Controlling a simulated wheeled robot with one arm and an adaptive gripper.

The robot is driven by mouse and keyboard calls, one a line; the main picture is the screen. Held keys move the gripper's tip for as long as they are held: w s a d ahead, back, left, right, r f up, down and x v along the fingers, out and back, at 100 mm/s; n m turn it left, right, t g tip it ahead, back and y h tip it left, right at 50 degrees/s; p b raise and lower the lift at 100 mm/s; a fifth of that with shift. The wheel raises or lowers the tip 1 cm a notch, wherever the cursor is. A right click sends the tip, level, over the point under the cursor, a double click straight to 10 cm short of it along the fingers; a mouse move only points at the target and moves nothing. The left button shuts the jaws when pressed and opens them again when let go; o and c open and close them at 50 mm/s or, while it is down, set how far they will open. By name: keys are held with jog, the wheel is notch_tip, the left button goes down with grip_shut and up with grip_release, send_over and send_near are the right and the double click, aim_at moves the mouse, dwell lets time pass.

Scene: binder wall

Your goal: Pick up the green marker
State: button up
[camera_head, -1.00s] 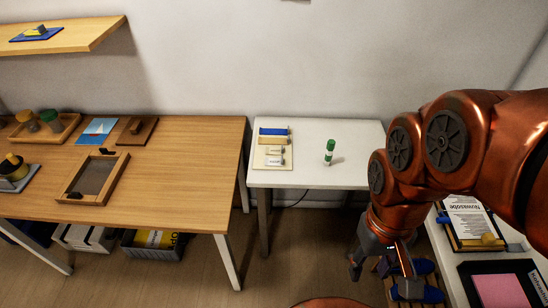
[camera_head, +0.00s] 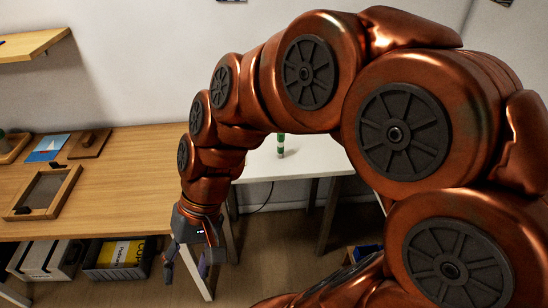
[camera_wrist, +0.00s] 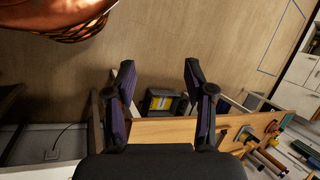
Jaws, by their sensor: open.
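The green marker (camera_head: 280,145) stands upright on the white table (camera_head: 310,164) in the head view, just past my arm. It has a green top and a white band. My gripper (camera_head: 186,268) points down in front of the wooden table's right end, left of and nearer than the marker. In the wrist view my gripper (camera_wrist: 158,80) is open, with nothing between its fingers, over the floor and the wooden table's edge. The marker does not show clearly in the wrist view. My arm hides much of the white table in the head view.
The wooden table (camera_head: 130,180) fills the left, with a framed tray (camera_head: 42,190) and a sailboat picture (camera_head: 47,148). Boxes stand below, one with a yellow item (camera_head: 122,254). A shelf (camera_head: 30,44) juts from the wall at upper left.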

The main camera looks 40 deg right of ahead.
jog(key=w+f+m+t+y+b, duration=0.3)
jog(key=w+m+t+y+b, duration=0.4)
jog(key=w, duration=0.9)
jog(key=w+d+m+t+b, duration=0.3)
jog(key=w+d+m+b, duration=0.2)
jog(key=w+d, duration=0.3)
jog(key=m+t+h+b, duration=1)
jog(key=m+h, duration=0.3)
jog(key=m, duration=0.6)
send_over(282, 150)
jog(key=s+a, duration=0.3)
jog(key=a, duration=0.5)
notch_tip(282, 150, down, 16)
jog(key=shift+w+a+f, duration=0.1)
jog(key=shift+a, duration=0.05)
jog(key=s+d+f+m+h, duration=0.1)
jog(key=d, duration=0.1)
jog(key=s+d+f+m+h, duration=0.1)
jog(key=d+f+m, duration=0.1)
jog(key=d, duration=0.1)
jog(key=s+d+f+m+g+h+b, duration=0.1)
jog(key=d+f, duration=0.1)
jog(key=shift+s+d+f+m, duration=0.1)
jog(key=shift+s+d+m, duration=0.05)
jog(key=shift+d+m, duration=0.25)
jog(key=shift+w+d, duration=0.2)
jog(key=shift+w, duration=0.9)
jog(key=w, duration=0.4)
jog(key=shift+w+d, duration=0.3)
jog(key=shift+w, duration=0.35)
